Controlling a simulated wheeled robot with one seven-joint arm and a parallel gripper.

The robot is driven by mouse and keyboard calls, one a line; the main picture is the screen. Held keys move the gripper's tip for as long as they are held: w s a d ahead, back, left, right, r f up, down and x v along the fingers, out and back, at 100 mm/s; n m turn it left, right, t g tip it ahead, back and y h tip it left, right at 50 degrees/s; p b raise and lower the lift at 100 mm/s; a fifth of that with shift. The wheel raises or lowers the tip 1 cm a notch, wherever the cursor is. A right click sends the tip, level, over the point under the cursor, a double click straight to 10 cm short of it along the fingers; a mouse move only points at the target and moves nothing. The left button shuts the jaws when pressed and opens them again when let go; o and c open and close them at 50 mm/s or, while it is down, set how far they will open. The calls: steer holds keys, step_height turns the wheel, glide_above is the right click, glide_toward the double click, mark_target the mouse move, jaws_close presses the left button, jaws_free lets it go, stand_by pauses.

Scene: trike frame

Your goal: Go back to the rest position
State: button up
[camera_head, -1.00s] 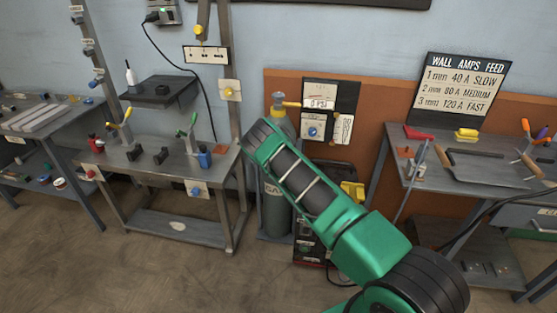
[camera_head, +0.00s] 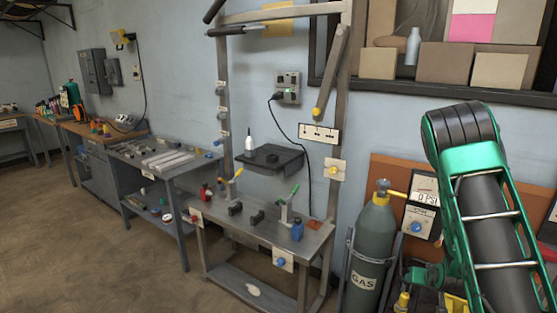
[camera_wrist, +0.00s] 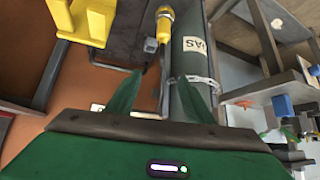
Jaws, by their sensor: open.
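My gripper shows in the wrist view (camera_wrist: 155,97) with its two green fingers spread apart and nothing between them. In the head view my green and black arm stands raised at the right, and the gripper itself cannot be made out there.
A second bench (camera_head: 165,158) is further left. Yellow pieces (camera_wrist: 85,20) lie near the gripper in the wrist view. Open floor (camera_head: 90,240) fills the lower left.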

steer(key=s+a+r+m+g+y, duration=0.15)
steer(key=s+r+g, duration=0.35)
steer(key=s+r, duration=1.15)
steer(key=s+a+r+g, duration=0.1)
steer(key=s+r, duration=0.2)
steer(key=s, duration=0.4)
steer(key=s+a+r+g, duration=0.1)
steer(key=s+a+r, duration=0.1)
steer(key=s, duration=0.6)
steer(key=s+a+r+m+g+y, duration=0.1)
steer(key=s+a+r, duration=0.1)
steer(key=s+r, duration=0.2)
steer(key=s, duration=0.3)
steer(key=shift+s+a+r, duration=0.15)
steer(key=shift+s+r, duration=0.15)
steer(key=shift+s, duration=0.05)
steer(key=shift+w+f, duration=0.25)
steer(key=shift+w, duration=0.4)
